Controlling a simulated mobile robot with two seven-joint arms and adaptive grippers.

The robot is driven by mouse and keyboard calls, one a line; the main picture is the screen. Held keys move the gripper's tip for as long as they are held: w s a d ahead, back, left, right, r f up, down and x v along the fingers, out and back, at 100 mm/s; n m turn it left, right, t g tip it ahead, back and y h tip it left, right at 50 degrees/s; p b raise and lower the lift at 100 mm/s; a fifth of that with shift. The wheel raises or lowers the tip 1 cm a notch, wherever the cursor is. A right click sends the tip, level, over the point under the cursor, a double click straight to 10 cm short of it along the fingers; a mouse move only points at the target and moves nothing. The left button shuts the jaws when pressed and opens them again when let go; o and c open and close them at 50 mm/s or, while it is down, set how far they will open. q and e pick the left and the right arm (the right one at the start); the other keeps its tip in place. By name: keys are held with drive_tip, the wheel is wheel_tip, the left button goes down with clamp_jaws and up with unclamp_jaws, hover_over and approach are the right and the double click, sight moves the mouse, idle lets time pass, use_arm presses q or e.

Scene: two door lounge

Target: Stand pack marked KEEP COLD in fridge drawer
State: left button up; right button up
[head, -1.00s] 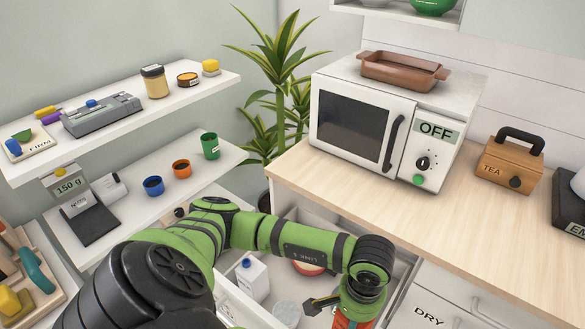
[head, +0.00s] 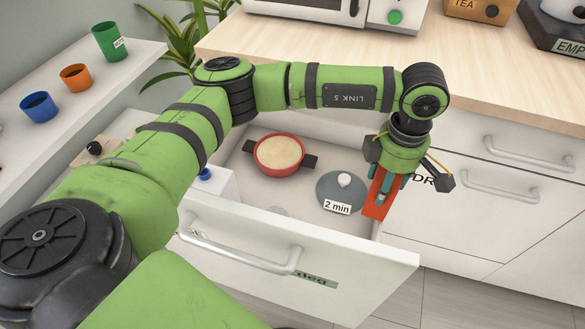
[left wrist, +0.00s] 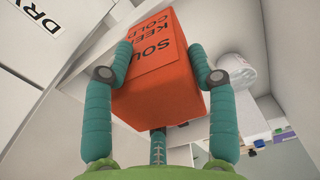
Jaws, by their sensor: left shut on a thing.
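An orange-red pack marked SOUP KEEP COLD (left wrist: 165,75) is between the teal fingers of my left gripper (left wrist: 158,75) in the left wrist view. In the head view the gripper (head: 383,188) points down, shut on the pack (head: 374,203), at the right end of the open drawer (head: 335,243). The pack looks roughly upright; whether it touches the drawer floor cannot be told. The drawer front has a dark label (head: 317,281), only partly readable. My right gripper is not in view.
In the drawer are a red pot (head: 279,155), a grey lid tagged 2 min (head: 342,190) and a white carton with a blue cap (head: 212,186), partly hidden by my arm. A counter (head: 480,95) lies behind. A drawer marked DRY (head: 455,215) is shut at right.

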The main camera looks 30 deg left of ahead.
use_arm(q)
drive_tip(key=shift+w+d+f+n, duration=0.15)
drive_tip(key=shift+w+n, duration=0.1)
drive_tip(key=shift+n, duration=0.25)
drive_tip(key=shift+s, duration=0.15)
drive_tip(key=shift+s+a+f+p, duration=0.15)
drive_tip(key=shift+s+a+f, duration=0.5)
drive_tip(key=shift+s+f, duration=1.2)
drive_tip(key=shift+s+a+f+p, duration=0.1)
drive_tip(key=shift+s+a+f, duration=0.5)
drive_tip(key=shift+s+f, duration=1.15)
drive_tip(key=shift+s+a+f+p, duration=0.15)
drive_tip(key=shift+s+a+f, duration=0.5)
drive_tip(key=shift+s+f, duration=1.2)
drive_tip(key=o, duration=1.6)
drive_tip(key=shift+o, duration=0.2)
wheel_tip(320, 180, up, 12)
drive_tip(key=shift+w+r, duration=0.1)
